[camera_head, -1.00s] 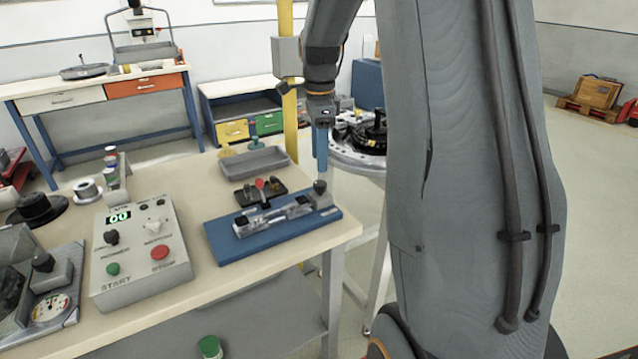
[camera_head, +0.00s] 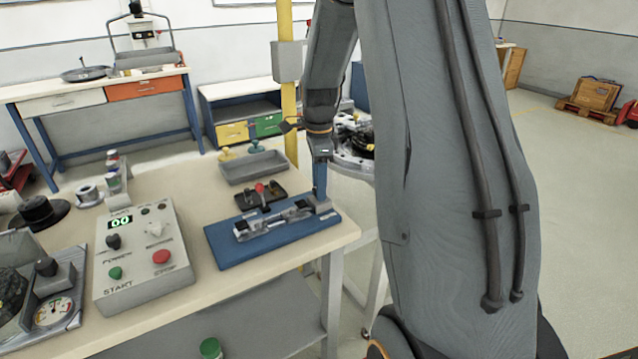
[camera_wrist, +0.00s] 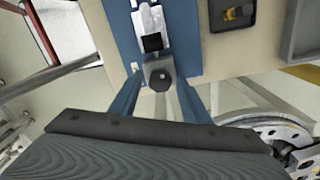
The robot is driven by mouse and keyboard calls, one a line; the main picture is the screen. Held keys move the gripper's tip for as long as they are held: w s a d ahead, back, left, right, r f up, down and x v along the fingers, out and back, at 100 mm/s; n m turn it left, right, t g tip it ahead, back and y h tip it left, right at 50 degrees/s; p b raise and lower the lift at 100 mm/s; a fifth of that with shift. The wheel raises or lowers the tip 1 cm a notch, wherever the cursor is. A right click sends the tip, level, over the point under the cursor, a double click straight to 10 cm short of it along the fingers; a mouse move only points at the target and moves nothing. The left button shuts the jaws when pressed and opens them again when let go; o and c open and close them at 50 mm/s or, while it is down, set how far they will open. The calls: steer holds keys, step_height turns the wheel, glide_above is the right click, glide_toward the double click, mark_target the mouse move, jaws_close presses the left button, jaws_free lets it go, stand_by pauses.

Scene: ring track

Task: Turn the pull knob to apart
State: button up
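The blue plate (camera_head: 230,246) lies at the right front corner of the bench with a silver slide mechanism (camera_head: 270,220) on it. The dark pull knob (camera_wrist: 161,76) sits at the end of this mechanism in the wrist view. In the head view the knob is mostly hidden by my gripper. My gripper (camera_head: 319,190) points down over the plate's right end, its blue fingers low beside the knob. In the wrist view the fingers of my gripper (camera_wrist: 161,88) are spread on both sides of the knob, with small gaps visible. Contact is not clear.
A control box (camera_head: 142,262) with a green display stands left of the plate. A black tray with a red-topped lever (camera_head: 262,192) and a grey bin (camera_head: 253,166) are behind it. A round machine table (camera_head: 352,155) stands beyond the bench's right edge.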

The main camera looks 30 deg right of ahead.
steer(key=c, duration=0.8)
steer(key=shift+n, duration=0.4)
steer(key=n+p, duration=0.2)
steer(key=n, duration=0.1)
steer(key=shift+r+n, duration=0.1)
steer(key=shift+n, duration=0.3)
steer(key=n+p, duration=0.1)
steer(key=n, duration=0.4)
steer(key=shift+p, duration=0.35)
steer(key=n+p, duration=0.1)
steer(key=n, duration=0.5)
steer(key=shift+n, duration=0.4)
steer(key=n+p, duration=0.1)
steer(key=n, duration=0.5)
steer(key=shift+p, duration=0.3)
